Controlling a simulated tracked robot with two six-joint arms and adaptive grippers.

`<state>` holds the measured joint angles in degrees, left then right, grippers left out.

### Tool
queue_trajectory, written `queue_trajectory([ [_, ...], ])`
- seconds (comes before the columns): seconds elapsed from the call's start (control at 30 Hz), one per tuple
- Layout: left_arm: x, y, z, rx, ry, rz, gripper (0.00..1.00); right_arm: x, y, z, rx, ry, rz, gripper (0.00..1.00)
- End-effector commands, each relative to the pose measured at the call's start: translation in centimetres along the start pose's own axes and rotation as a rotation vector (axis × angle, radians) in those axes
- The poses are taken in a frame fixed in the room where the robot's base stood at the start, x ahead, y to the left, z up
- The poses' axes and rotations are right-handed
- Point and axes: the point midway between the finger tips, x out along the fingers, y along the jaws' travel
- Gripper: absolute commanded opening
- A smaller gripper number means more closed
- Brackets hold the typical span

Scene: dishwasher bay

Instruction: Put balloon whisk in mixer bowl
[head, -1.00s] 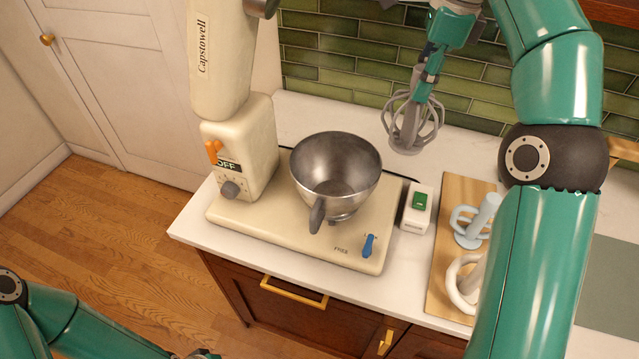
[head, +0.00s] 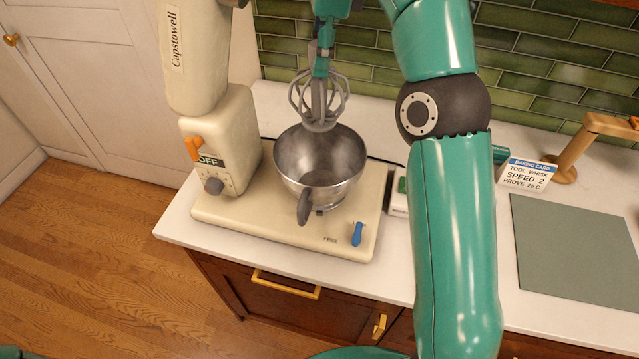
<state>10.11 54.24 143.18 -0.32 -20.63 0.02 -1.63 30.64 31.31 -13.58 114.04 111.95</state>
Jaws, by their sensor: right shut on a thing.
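The grey balloon whisk (head: 319,118) hangs upright, cage down, from my right gripper (head: 320,66), which is shut on its upper end. The steel mixer bowl (head: 318,170) stands on the cream mixer base, with its dark handle toward the front. In the head view the whisk's lower end overlaps the bowl's back rim. The whisk looks to be above the bowl or slightly behind it; its exact height cannot be told. The bowl's visible inside is empty. My left gripper is out of view.
The cream mixer (head: 222,150) stands left of the bowl, its head raised, with an OFF label. A blue lever (head: 357,234) is on its base. A baking card (head: 526,174), a wooden stand (head: 568,160) and a grey-green mat (head: 575,250) are at the right.

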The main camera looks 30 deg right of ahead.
Motion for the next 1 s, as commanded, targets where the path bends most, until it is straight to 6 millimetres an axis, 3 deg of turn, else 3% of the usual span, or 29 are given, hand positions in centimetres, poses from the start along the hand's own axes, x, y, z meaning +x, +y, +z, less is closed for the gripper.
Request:
queue_trajectory([
  [0.23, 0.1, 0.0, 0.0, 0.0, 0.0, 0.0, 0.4, 0.1, 0.0, -0.1, 0.001, -0.001, -0.001, 0.0],
  [0.37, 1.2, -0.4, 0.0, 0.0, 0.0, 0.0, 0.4, 1.2, 0.0, -0.3, 0.002, -0.001, -0.001, 0.0],
  [0.47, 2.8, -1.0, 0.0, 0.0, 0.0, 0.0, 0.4, 3.0, 0.0, -0.6, 0.002, -0.001, -0.002, 0.0],
  [0.73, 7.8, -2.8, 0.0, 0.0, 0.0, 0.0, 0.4, 9.9, 0.1, -1.7, 0.002, 0.0, 0.0, 0.0],
  [1.0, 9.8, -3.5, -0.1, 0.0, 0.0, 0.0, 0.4, 15.1, 0.0, -2.5, 0.004, -0.001, -0.001, 0.0],
])
